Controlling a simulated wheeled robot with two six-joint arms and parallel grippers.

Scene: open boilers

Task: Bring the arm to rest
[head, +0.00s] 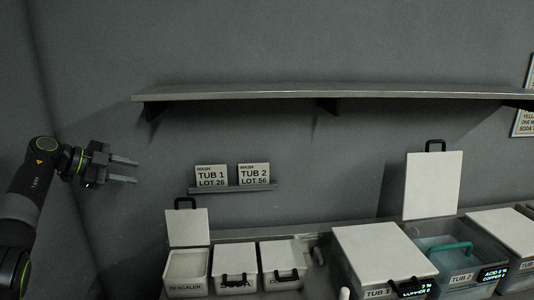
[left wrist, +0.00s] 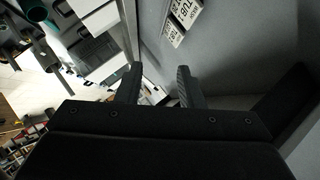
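My left gripper (head: 124,171) is at the left of the head view, raised in front of the grey wall. Its two fingers point right, apart, with nothing between them. In the left wrist view its fingers (left wrist: 156,88) also stand apart and empty. It is to the left of the tub cards and above the level of the counter boxes, touching nothing that I can see. My right gripper is not in the head view.
A long empty shelf (head: 330,91) runs along the wall. Cards for TUB 1 (head: 211,176) and TUB 2 (head: 254,175) stand on a small ledge. Below are the open descaler box (head: 187,271), closed lidded boxes, closed TUB 1 (head: 384,250) and open TUB 2 (head: 432,186) with its lid raised.

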